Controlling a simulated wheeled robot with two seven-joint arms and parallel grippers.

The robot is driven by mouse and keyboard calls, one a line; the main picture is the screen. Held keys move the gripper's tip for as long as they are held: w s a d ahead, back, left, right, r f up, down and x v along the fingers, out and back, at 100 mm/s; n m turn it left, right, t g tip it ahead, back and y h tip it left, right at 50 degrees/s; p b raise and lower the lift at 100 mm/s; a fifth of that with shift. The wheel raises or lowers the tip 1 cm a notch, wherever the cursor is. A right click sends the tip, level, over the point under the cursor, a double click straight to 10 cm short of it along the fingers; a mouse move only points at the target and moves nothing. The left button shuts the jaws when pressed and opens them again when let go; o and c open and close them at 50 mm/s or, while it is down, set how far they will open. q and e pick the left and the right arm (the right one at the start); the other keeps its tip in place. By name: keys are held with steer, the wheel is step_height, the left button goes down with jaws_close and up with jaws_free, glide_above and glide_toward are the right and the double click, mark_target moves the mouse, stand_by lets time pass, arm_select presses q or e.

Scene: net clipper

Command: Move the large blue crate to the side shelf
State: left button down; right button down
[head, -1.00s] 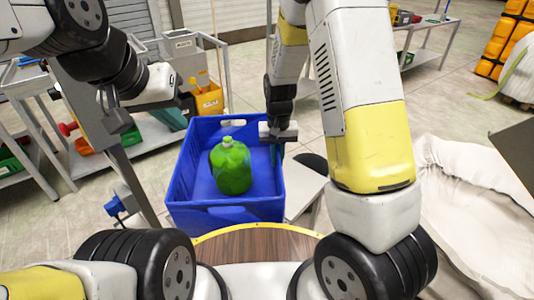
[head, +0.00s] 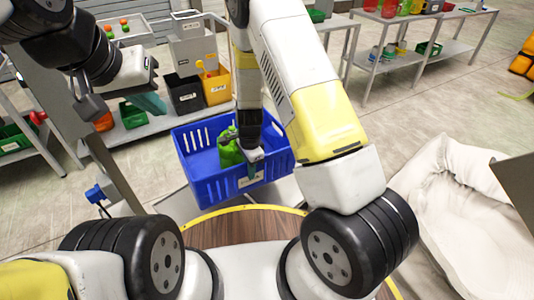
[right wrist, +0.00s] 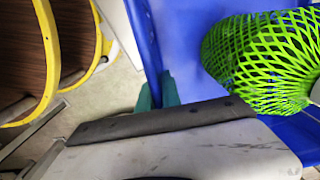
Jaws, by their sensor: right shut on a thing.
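The large blue crate (head: 212,190) is in the middle of the head view, with a green bottle-shaped thing (head: 230,152) inside. In the right wrist view the green thing (right wrist: 262,60) shows a net-like surface. My right gripper (head: 251,170) is at the crate's near wall. In the right wrist view its teal fingertips (right wrist: 157,92) are shut on the blue wall (right wrist: 146,40). My left gripper (head: 120,103) is open and empty, left of the crate and apart from it. The crate's underside is hidden, so I cannot tell whether it rests on something.
A grey shelf (head: 140,133) with bins stands behind the crate at left, including black (head: 184,93) and yellow (head: 216,86) bins. More shelves (head: 400,62) stand at the back right. A pale sack (head: 455,195) lies at right. Floor between is clear.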

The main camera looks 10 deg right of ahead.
mark_target(250, 191)
steer(key=f+m, duration=0.2)
steer(key=m, duration=0.1)
steer(key=s+f+m, duration=0.1)
steer(key=f+m, duration=0.2)
steer(key=s+f+m, duration=0.1)
steer(key=f+m, duration=0.2)
steer(key=shift+s+a+f, duration=0.1)
steer(key=shift+a+f, duration=0.15)
steer(key=shift+a, duration=0.05)
steer(key=s+d+f+m, duration=0.1)
steer(key=s+d+m, duration=0.1)
steer(key=s+d, duration=0.5)
steer(key=shift+t+h, duration=0.3)
steer(key=w+d, duration=0.1)
steer(key=w, duration=0.4)
steer(key=w+d+f, duration=0.1)
steer(key=w+d, duration=0.1)
steer(key=w, duration=0.4)
steer(key=w+d, duration=0.2)
steer(key=w, duration=0.4)
steer(key=shift+d+f, duration=0.15)
steer(key=shift+f, duration=0.15)
steer(key=shift+w+f, duration=0.1)
steer(key=shift+f, duration=1.65)
steer(key=c, duration=1.5)
jaws_free()
steer(key=shift+s+f, duration=0.15)
steer(key=shift+s, duration=0.05)
